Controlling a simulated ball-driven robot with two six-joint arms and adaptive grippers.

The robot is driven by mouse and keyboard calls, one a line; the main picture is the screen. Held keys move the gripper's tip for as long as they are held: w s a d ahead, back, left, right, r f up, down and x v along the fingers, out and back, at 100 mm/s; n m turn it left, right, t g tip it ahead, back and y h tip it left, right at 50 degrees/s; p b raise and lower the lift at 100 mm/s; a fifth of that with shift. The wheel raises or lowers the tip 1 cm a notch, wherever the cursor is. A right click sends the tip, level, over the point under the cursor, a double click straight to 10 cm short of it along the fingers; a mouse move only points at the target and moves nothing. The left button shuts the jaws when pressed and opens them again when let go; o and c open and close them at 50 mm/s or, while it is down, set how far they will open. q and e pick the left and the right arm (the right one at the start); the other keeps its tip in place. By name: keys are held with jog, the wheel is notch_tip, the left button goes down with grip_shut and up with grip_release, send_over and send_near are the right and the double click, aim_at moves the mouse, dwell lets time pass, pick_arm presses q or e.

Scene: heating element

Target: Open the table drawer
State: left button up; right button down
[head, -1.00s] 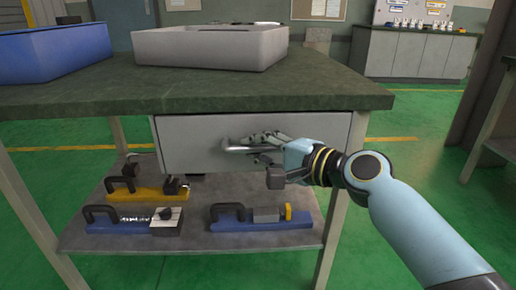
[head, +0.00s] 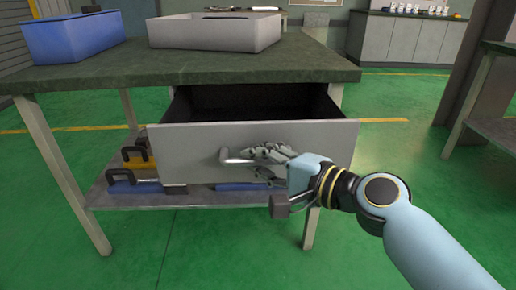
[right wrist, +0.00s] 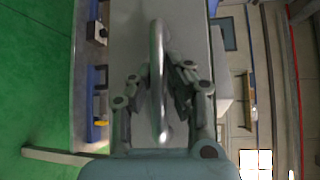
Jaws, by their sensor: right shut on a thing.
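The table drawer (head: 200,153) has a light grey front and stands pulled out from under the dark green tabletop (head: 200,73). Its dark inside shows behind the front. A metal bar handle (head: 238,159) is on the drawer front. My right gripper (head: 268,162) is shut on the handle, coming from the right. In the right wrist view the handle (right wrist: 157,75) runs between the two fingers of my right gripper (right wrist: 158,92). The fingers hide part of the handle in the head view. My left gripper is not in view.
A grey tray (head: 215,35) and a blue bin (head: 75,38) stand on the tabletop. Blue and yellow tools (head: 133,180) lie on the lower shelf (head: 110,200), partly hidden by the drawer. Green floor (head: 420,160) is clear at the right.

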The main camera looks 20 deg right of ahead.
jog(key=shift+s+a+f, duration=0.1)
jog(key=shift+s+f, duration=0.15)
jog(key=shift+s, duration=0.15)
jog(key=c, duration=1.6)
grip_release()
jog(key=shift+o, duration=0.2)
jog(key=shift+r, duration=0.1)
jog(key=v, duration=1.2)
